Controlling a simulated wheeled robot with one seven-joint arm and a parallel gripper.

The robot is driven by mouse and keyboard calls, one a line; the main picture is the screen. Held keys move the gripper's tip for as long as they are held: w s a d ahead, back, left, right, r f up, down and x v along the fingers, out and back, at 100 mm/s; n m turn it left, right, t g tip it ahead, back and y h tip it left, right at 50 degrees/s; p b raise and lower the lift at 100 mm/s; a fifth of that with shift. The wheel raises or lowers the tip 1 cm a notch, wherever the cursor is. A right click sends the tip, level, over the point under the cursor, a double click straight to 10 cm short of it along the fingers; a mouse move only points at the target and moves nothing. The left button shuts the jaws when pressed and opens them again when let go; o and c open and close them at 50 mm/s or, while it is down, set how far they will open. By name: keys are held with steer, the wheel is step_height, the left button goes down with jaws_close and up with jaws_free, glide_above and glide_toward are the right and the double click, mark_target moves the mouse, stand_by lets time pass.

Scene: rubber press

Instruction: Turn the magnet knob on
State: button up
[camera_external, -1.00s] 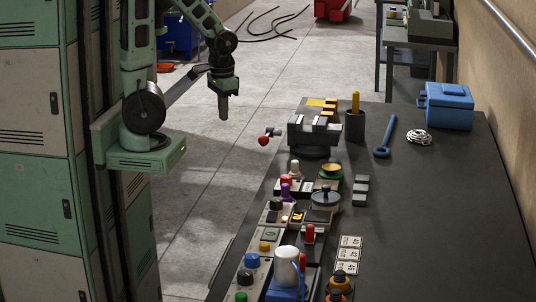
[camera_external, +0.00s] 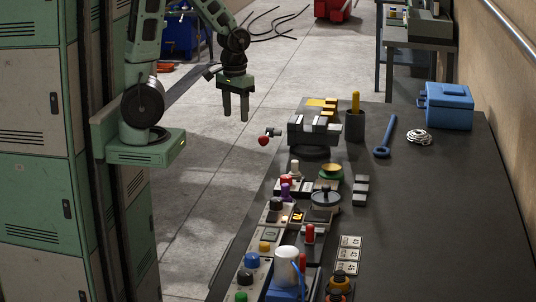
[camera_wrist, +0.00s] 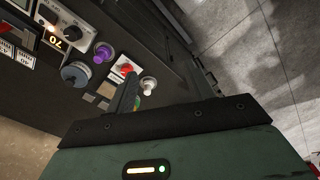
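My gripper (camera_external: 235,116) hangs with its fingers pointing down, left of the bench and above the floor. Its two fingers are apart with nothing between them; they also show in the wrist view (camera_wrist: 160,78). The control bench carries several knobs, and I cannot tell which one is the magnet knob. A dark knob (camera_external: 276,203) sits on a light panel by a lit display (camera_external: 297,216). The wrist view shows a dark knob (camera_wrist: 70,32), a purple knob (camera_wrist: 103,52), a grey round knob (camera_wrist: 75,73), a red control (camera_wrist: 124,66) and a white knob (camera_wrist: 148,84). My gripper touches none of them.
A red-ended lever (camera_external: 264,140) sticks out left from a grey block (camera_external: 314,132) at the bench's far left side. A blue box (camera_external: 446,106) sits at the back right. The bench's right side is largely bare.

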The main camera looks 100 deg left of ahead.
mark_target(285, 176)
steer(key=w+n+p, duration=0.6)
steer(key=w+n, duration=0.7)
steer(key=shift+n, duration=0.3)
steer(key=f, duration=1.2)
steer(key=w+f, duration=0.1)
steer(key=f, duration=0.5)
steer(key=shift+a+b, duration=0.1)
steer(key=shift+b, duration=0.2)
steer(key=c, duration=1)
